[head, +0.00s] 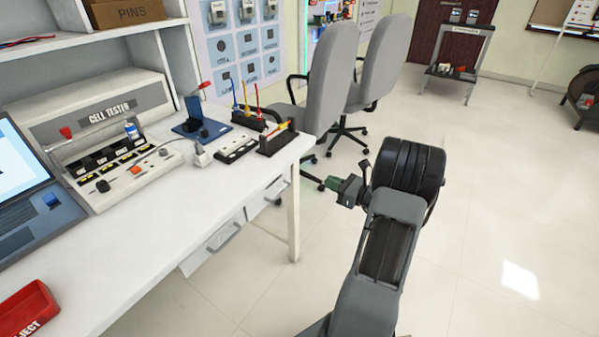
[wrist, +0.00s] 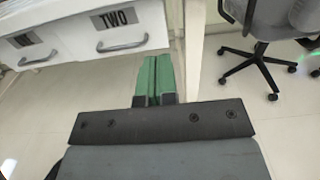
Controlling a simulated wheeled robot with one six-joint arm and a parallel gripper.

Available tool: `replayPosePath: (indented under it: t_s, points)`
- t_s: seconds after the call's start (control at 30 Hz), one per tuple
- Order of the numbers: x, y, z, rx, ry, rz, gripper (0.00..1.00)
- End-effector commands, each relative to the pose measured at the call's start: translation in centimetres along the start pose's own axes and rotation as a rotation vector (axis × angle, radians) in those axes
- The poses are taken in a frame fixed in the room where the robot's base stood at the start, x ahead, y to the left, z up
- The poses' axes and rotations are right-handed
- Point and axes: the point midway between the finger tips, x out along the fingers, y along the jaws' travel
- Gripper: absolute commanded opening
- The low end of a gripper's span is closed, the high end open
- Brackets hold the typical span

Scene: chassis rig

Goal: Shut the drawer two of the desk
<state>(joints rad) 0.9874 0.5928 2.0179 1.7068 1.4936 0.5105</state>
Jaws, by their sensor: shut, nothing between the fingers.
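The desk (head: 130,235) is white and stands at the left in the head view. Drawer two (wrist: 149,20) has a white front with the label TWO and a grey bar handle, at the top of the wrist view. In the head view, a drawer front beside the desk's near leg (head: 265,198) seems to stand out slightly from under the top; how far is hard to tell. My gripper (head: 331,183) has green fingers, which also show in the wrist view (wrist: 154,62). They are shut and empty, just right of and below the handle in that view; contact cannot be told.
Another drawer (wrist: 25,52) with a handle lies left of drawer two. A desk leg (wrist: 195,45) stands right of the fingers. Grey wheeled chairs (head: 328,80) stand beyond the desk end. A red tray (head: 28,310) lies on the desk.

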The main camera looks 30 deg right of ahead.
Motion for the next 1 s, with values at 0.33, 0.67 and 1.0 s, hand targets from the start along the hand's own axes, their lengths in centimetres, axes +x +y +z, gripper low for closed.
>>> replayPosePath:
  t_s: [0.33, 0.67, 1.0]
  points:
    - [5.3, 0.1, -0.2, 0.015, -0.001, 0.008, 0.0]
    - [10.9, 0.0, -0.2, 0.015, 0.001, 0.004, 0.0]
    - [13.4, -0.1, -0.1, 0.015, 0.002, 0.0, 0.0]
